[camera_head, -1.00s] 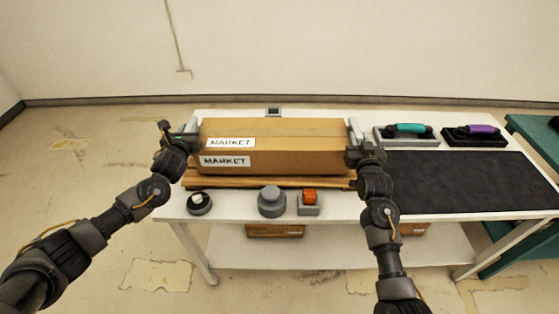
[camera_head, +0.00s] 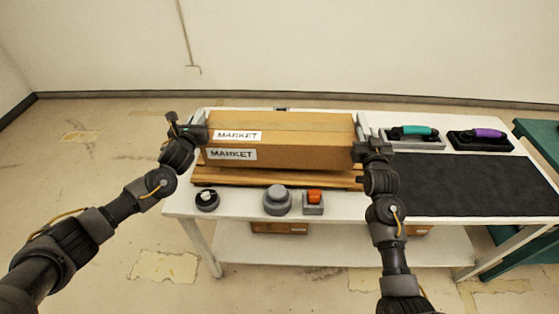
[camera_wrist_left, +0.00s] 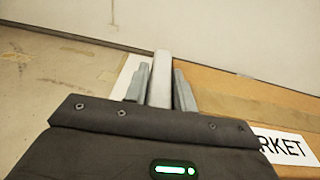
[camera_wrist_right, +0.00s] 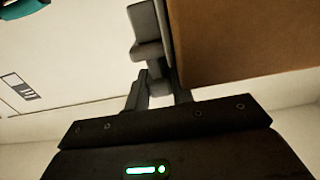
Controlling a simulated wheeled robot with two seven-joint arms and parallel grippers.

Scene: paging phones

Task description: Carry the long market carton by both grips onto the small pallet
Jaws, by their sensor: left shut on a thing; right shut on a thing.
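The long brown market carton (camera_head: 290,150) has two white MARKET labels and is level above the small wooden pallet (camera_head: 280,178), whose front strip shows below it. I cannot tell whether carton and pallet touch. My left gripper (camera_head: 195,127) is shut on the grey grip at the carton's left end; that left grip (camera_wrist_left: 160,80) shows between the fingers in the left wrist view. My right gripper (camera_head: 363,137) is shut on the grip at the right end; that right grip (camera_wrist_right: 146,35) shows in the right wrist view. The rest of the pallet is hidden under the carton.
On the white table (camera_head: 240,202) stand a black dial (camera_head: 207,200), a grey round button (camera_head: 277,200) and an orange switch (camera_head: 314,198) before the pallet. To the right are a black mat (camera_head: 465,185), a teal-handled tool (camera_head: 413,133) and a purple-handled tool (camera_head: 487,136).

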